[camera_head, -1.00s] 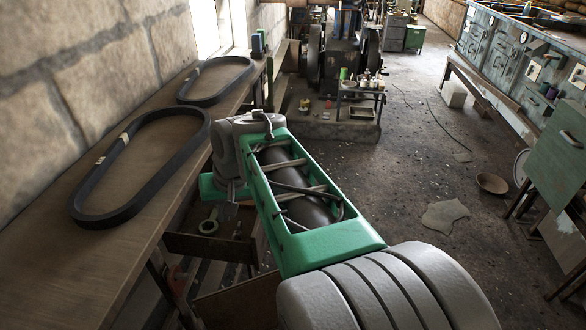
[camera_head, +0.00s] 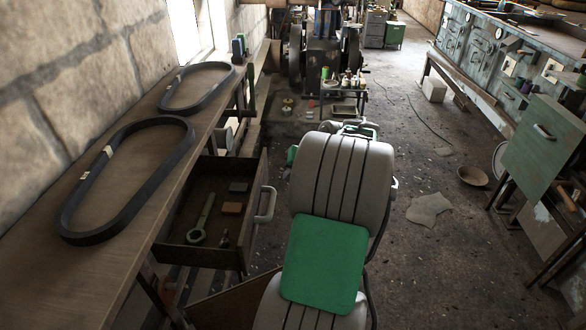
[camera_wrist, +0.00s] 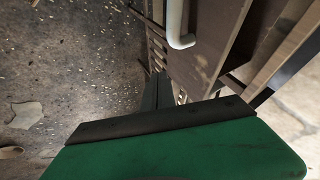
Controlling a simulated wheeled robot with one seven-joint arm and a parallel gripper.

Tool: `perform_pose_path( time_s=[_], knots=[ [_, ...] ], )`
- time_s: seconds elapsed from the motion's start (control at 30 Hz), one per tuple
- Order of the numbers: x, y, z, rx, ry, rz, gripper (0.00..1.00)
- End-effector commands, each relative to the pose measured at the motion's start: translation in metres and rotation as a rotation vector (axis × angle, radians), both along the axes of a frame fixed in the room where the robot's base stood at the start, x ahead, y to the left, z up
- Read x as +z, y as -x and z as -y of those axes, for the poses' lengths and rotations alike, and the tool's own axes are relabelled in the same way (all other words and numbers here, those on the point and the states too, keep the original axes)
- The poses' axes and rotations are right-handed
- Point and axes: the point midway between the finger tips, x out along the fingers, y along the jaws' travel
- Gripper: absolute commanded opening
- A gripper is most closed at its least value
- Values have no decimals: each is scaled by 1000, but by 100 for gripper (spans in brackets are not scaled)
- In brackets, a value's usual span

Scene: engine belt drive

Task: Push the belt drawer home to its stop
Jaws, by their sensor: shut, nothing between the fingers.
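The wooden belt drawer (camera_head: 215,258) stands pulled out from under the bench at centre left in the head view. Its pale bar handle (camera_head: 267,205) is on the right-facing front. Inside lie a green wrench (camera_head: 201,221), a brown block and a grey-green block. In the wrist view the drawer front (camera_wrist: 212,45) and handle (camera_wrist: 179,28) are at the upper middle and right. My gripper (camera_wrist: 157,90) is shut and empty, its dark fingers just below the handle in that picture; I see no clear contact. In the head view my arm hides the gripper's fingers.
Two black belts, a near one (camera_head: 69,213) and a far one (camera_head: 163,98), lie on the wooden bench (camera_head: 100,285). A green cabinet (camera_head: 540,150) stands at right. A bowl (camera_head: 473,176) lies on the floor. The floor between is mostly clear.

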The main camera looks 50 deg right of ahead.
Motion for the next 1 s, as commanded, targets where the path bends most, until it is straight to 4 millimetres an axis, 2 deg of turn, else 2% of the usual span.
perform_pose_path(
  time_s=[0.17,0.3,0.4,1.0],
  knots=[
    [-31,-24,-1,3,-2,-2,0],
    [-27,-44,-16,5,2,0,0],
    [-29,-52,-22,3,1,-1,0],
    [-31,-57,-23,-11,2,0,0]
  ],
)
